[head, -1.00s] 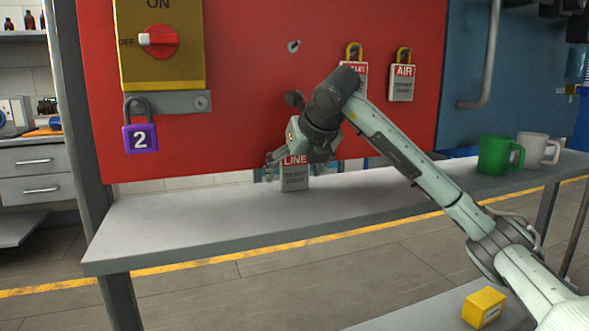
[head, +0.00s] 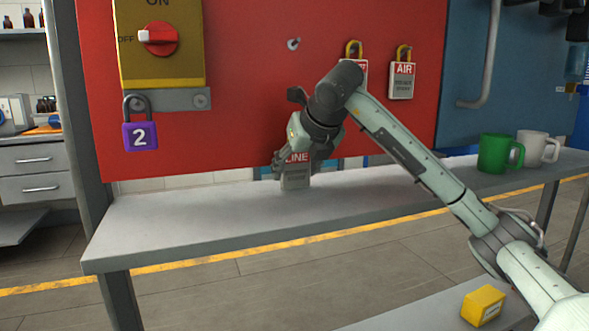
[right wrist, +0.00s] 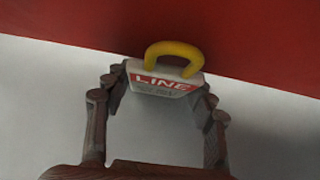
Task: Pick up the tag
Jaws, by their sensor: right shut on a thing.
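The LINE tag (head: 296,178) is a white card with a red header, standing at the back of the grey shelf (head: 180,222) in front of the red panel. In the right wrist view the tag (right wrist: 163,86) shows its yellow hook at the top. My right gripper (head: 297,168) is around the tag from above, and its fingers partly cover the header in the head view. In the right wrist view the gripper's fingers (right wrist: 160,88) press on the tag's two side edges. My left gripper is not in view.
The red panel (head: 240,120) rises behind the shelf. An AIR tag (head: 402,80) and another tag, partly behind my arm, hang on it. A purple padlock (head: 140,136) hangs at left. A green mug (head: 497,154) and a white mug (head: 535,148) stand at right. The shelf's left part is clear.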

